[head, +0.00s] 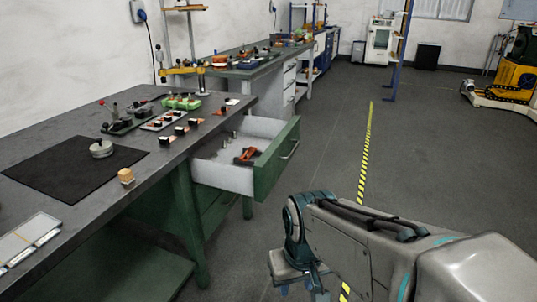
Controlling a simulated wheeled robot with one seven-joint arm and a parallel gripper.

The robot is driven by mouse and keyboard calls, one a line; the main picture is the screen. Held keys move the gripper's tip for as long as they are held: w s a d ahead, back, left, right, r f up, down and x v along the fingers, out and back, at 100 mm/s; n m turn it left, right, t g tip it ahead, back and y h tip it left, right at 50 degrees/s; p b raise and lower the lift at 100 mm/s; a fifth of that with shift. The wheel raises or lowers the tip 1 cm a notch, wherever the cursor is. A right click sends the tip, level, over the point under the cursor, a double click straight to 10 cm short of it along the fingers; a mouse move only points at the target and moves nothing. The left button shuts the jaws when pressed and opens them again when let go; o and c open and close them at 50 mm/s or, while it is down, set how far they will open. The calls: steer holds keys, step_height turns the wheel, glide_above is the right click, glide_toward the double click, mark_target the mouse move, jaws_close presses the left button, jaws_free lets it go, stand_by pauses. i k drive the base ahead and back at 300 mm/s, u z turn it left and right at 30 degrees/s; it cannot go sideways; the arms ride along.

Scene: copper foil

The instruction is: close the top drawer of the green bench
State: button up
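The green bench (150,205) stands along the left with a dark top. Its top drawer (276,160) is pulled well out to the right, with a green front, a metal handle (289,150) and white inner walls. An orange tool (246,155) and some small pale items lie in the drawer. My gripper (300,290) is at the bottom middle, below and in front of the drawer front and apart from it. Its fingers are partly cut off by the lower edge, so I cannot tell whether it is open or shut.
Small tools and trays (150,118), a black mat (75,165) and a wooden block (126,176) are on the bench top. A second bench (245,65) stands behind. The floor (440,150) to the right is clear, with a yellow-black stripe (367,150).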

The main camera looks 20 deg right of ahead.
mark_target(276, 141)
steer(key=z, duration=0.6)
steer(key=i, duration=1.6)
steer(key=u, duration=0.4)
steer(key=k, duration=0.5)
steer(key=u, duration=1.65)
steer(key=k, duration=0.65)
steer(key=z, duration=0.95)
steer(key=i, duration=0.8)
steer(key=u, duration=0.05)
